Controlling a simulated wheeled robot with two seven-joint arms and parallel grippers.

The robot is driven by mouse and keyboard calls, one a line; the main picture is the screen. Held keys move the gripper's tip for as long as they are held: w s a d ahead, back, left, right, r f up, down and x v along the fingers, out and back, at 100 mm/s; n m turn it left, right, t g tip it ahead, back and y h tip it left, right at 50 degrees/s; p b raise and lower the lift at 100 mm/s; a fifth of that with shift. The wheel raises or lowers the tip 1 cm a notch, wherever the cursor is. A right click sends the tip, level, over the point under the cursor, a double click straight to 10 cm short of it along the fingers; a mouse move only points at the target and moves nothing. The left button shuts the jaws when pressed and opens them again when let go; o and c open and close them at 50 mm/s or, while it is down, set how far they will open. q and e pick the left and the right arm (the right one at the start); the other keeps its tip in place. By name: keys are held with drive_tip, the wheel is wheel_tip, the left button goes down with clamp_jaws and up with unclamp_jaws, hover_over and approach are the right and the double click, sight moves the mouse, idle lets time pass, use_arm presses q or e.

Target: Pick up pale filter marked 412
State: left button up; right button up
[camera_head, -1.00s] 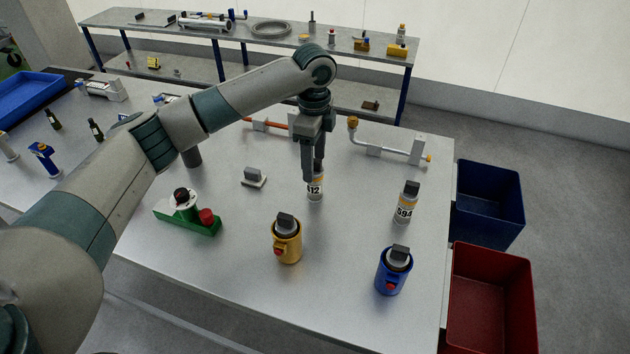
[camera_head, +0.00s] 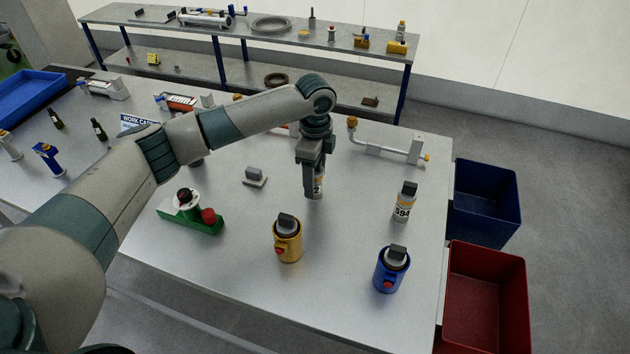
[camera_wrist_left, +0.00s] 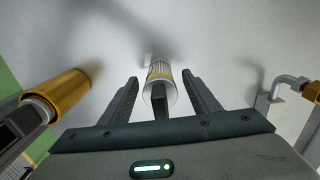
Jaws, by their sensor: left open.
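The pale filter marked 412 (camera_head: 317,190) stands upright on the table, partly hidden behind my left gripper in the head view; only its last digit shows. My left gripper (camera_head: 308,190) is open and points down at the filter. In the left wrist view the filter (camera_wrist_left: 160,78) lies between the two spread fingers of the left gripper (camera_wrist_left: 160,90), with a gap on each side. Another pale filter marked 594 (camera_head: 404,203) stands to the right. My right gripper is not in view.
A yellow canister (camera_head: 288,245) and a blue canister (camera_head: 390,272) stand nearer the front edge. A green fixture (camera_head: 190,215) is at left, a small grey block (camera_head: 255,178) beside the filter. A white pipe (camera_head: 385,152) lies behind. Blue (camera_head: 486,205) and red (camera_head: 485,300) bins stand right of the table.

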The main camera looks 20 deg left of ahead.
use_arm(q)
drive_tip(key=c, duration=1.2)
drive_tip(key=shift+r, duration=0.1)
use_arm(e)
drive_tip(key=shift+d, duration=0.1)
